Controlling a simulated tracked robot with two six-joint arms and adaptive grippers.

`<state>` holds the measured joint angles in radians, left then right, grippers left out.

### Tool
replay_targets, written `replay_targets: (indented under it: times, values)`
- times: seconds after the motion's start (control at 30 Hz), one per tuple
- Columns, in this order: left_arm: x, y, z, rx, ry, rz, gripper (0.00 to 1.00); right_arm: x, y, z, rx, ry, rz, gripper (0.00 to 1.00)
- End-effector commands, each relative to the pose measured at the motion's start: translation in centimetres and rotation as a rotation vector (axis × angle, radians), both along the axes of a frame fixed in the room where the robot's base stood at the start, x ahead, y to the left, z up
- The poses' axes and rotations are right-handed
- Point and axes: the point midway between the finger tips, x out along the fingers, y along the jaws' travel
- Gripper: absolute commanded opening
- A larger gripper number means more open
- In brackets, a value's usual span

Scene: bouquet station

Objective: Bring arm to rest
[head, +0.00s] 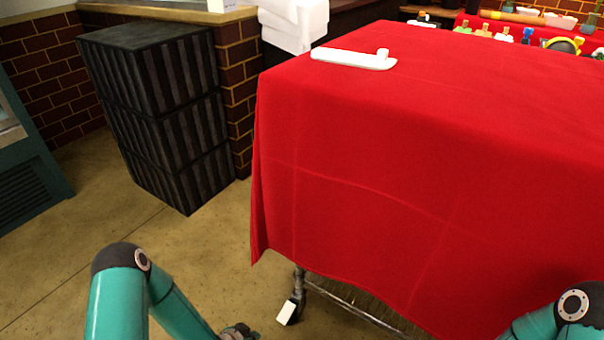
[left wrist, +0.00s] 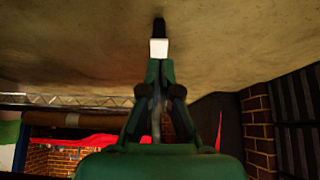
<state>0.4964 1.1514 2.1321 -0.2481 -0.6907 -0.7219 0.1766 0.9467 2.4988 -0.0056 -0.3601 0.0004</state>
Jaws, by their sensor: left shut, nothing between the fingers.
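My left arm (head: 120,300) is teal and comes in at the lower left of the head view, folded low over the floor. Its dark wrist end is cut by the bottom edge. The left wrist view shows my left gripper (left wrist: 159,52) with its fingers closed together and nothing between them. It points over bare floor. My right arm (head: 560,312) shows only as a teal joint at the lower right corner. Its gripper is out of view.
A table with a red cloth (head: 370,170) fills the middle and right, close to both arms. Stacked black crates (head: 165,115) stand at the left by a brick wall (head: 237,70). The floor (head: 190,240) between is clear.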

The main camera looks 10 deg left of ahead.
Motion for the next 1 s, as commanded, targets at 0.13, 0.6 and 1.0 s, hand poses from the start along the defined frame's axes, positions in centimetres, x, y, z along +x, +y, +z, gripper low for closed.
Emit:
replay_targets:
  times: [0.13, 0.6, 1.0]
  values:
    - [1.5, -1.7, 1.7, 0.008, -0.036, -0.054, 0.0, 0.0, 0.0, 0.0, 0.0, 0.0, 0.0, 0.4]
    - [-13.1, -10.8, 7.8, -0.245, 0.538, 0.278, 0.0, 0.0, 0.0, 0.0, 0.0, 0.0, 0.0, 0.4]
    - [-14.2, -10.9, 16.0, -0.284, 0.619, 0.424, 0.0, 0.0, 0.0, 8.3, 0.0, 0.0, 0.0, 0.4]
